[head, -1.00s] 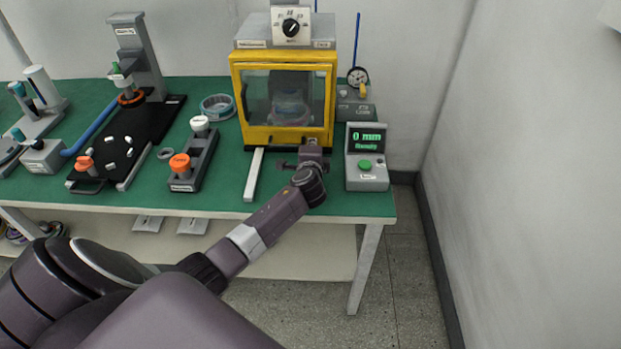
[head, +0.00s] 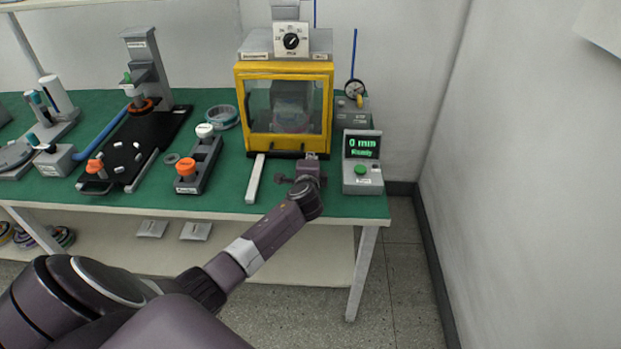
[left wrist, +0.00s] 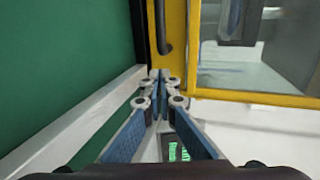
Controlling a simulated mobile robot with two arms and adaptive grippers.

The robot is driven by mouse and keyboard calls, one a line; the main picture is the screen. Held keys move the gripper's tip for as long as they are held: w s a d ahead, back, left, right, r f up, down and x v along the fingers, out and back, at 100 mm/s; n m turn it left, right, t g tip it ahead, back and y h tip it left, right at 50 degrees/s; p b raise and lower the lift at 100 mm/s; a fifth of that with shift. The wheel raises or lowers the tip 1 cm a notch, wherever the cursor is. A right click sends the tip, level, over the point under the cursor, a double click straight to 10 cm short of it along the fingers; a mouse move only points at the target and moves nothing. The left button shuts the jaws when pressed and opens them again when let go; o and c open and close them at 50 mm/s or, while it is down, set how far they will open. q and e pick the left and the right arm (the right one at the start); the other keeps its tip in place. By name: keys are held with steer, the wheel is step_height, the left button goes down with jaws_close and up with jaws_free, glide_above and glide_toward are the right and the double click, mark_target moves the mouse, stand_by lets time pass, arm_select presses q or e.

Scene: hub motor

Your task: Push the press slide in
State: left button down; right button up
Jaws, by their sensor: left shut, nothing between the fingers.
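The press (head: 286,100) is a box with a yellow-framed glass front at the back of the bench; a dark bar handle (head: 272,154) runs along its lower edge. A pale rail (head: 255,180) sticks out in front of it to the left. I cannot tell which part is the slide. My left gripper (head: 311,157) is shut and empty, at the lower right corner of the yellow frame. In the left wrist view its blue fingertips (left wrist: 160,82) meet close to the yellow frame (left wrist: 180,45) and the dark handle (left wrist: 164,30). Contact is unclear. My right gripper is not in view.
A display box (head: 362,160) reading 0 mm, with a green button, stands close to the right of my gripper. The bench front edge is near.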

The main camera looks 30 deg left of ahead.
arm_select(q)
steer(key=shift+s+d+r, duration=0.3)
steer(key=shift+s+d, duration=0.05)
steer(key=shift+s, duration=0.1)
steer(key=shift+s+f, duration=0.1)
steer(key=shift+f, duration=0.05)
steer(key=shift+s+f, duration=0.2)
steer(key=shift+v, duration=1.1)
steer(key=v, duration=0.3)
steer(key=shift+r, duration=0.2)
steer(key=shift+v, duration=0.8)
steer(key=shift+s+d+r, duration=0.1)
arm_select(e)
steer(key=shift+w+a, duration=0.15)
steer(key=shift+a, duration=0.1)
